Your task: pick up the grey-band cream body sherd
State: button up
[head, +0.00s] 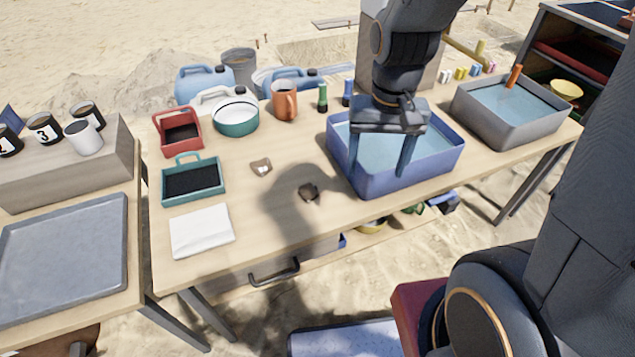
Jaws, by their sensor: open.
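A small tan-and-cream sherd (261,167) lies on the wooden table, right of the teal tray. A darker brown sherd (308,192) lies to its right and nearer the front edge, inside my arm's shadow. Both are too small to make out a grey band, so I cannot tell for sure which is the grey-band cream body sherd; the paler one looks closer in colour. My gripper (380,178) is open and empty, fingers pointing down, in front of the blue basin in the picture and right of both sherds. Its exact height is hard to judge.
The blue water basin (441,165) and a grey water basin (538,135) stand right. A teal tray (220,189), red tray (199,138), white cloth (202,231), teal bowl (236,127) and orange mug (284,107) are left and behind. The table around the sherds is clear.

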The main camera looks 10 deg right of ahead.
jog(key=w+a+f+m+p, duration=0.3)
jog(key=w+a+m, duration=0.15)
jog(key=w, duration=0.25)
jog(key=m+p, duration=0.3)
jog(key=m, duration=0.1)
send_near(308, 191)
jog(key=shift+w+d, duration=0.1)
jog(key=shift+d, duration=0.1)
jog(key=shift+a+f+p, duration=0.15)
jog(key=shift+f+p, duration=0.55)
jog(key=shift+f, duration=1.05)
jog(key=shift+a+f+p, duration=0.1)
jog(key=shift+f+p, duration=0.6)
jog(key=shift+f, duration=1.1)
jog(key=shift+c, duration=0.3)
jog(key=c, duration=1.1)
